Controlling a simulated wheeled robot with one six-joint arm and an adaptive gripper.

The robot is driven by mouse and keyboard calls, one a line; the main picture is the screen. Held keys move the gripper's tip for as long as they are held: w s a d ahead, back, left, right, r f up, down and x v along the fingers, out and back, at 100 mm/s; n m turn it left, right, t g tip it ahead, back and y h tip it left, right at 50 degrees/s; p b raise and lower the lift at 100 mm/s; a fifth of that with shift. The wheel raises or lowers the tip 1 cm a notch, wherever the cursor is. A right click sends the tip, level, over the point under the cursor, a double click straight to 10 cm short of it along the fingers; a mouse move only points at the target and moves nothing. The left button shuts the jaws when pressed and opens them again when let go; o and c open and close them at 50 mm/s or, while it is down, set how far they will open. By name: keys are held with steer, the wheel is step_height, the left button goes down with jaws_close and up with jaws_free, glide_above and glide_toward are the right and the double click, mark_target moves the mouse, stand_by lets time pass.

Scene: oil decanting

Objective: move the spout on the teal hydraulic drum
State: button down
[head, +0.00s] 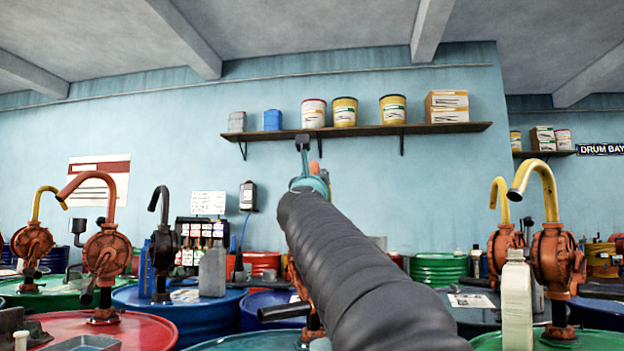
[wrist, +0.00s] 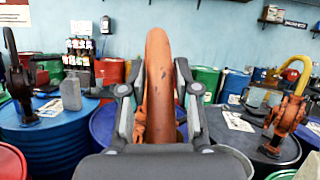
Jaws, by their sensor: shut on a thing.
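The spout (wrist: 158,88) is a curved, chipped orange pipe, upright in the middle of the wrist view. My gripper (wrist: 160,75) is shut on it, with one finger on each side. In the head view my gripper (head: 311,180) is at the end of my dark arm, with only a small orange bit of the spout (head: 316,168) showing beside it. The teal drum (head: 240,343) shows its top at the bottom edge. My arm hides most of its orange pump (head: 294,275).
A red drum with an orange pump (head: 106,250) stands at left, and a blue drum with a black pump (head: 163,245) behind it. A yellow-spouted pump (head: 557,255) and a pale bottle (head: 516,300) stand at right.

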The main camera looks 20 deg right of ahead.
steer(key=c, duration=0.8)
jaws_free()
steer(key=shift+c, duration=0.2)
steer(key=shift+s, duration=0.1)
steer(key=v, duration=1.2)
steer(key=shift+d, duration=0.1)
